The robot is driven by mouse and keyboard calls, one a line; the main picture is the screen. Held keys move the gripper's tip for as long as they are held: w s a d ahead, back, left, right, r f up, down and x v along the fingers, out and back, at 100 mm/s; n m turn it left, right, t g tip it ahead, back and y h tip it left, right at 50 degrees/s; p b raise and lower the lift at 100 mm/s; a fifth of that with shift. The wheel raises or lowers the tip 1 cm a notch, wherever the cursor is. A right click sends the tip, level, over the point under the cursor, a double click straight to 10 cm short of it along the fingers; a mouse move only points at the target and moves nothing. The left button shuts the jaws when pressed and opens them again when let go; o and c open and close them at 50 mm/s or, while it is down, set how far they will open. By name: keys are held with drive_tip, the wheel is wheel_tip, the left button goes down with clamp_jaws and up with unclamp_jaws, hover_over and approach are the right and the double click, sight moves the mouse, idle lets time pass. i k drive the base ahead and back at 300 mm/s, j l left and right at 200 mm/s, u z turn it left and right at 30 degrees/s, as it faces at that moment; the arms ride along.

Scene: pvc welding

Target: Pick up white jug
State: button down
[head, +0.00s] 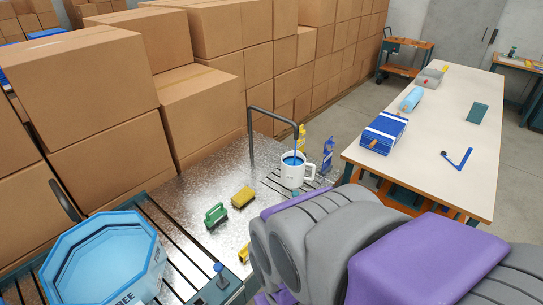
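The white jug (291,176) stands upright on a dark slatted grate at the right end of the metal counter. Its handle is on the right side, and blue shows inside its rim. A bent dark pipe tap reaches over it, with a blue stream or strip between the spout and the jug. My grey and purple arm fills the lower right, in front of and below the jug in the picture. My gripper cannot be made out; the arm's far end is hidden or out of frame.
The dark tap (251,135) is an obstacle above the jug. A blue bottle (327,156) stands close right of it. A blue octagonal tub (105,262) is lower left. Cardboard boxes (201,105) line the back.

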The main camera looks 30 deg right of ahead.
sight(292, 178)
drive_tip(key=u, duration=1.9)
drive_tip(key=z, duration=2.8)
drive_tip(key=i+l+u, duration=0.25)
drive_tip(key=i+l, duration=0.2)
drive_tip(key=l, duration=0.2)
drive_tip(key=i+l+u, duration=0.15)
drive_tip(key=l, duration=0.2)
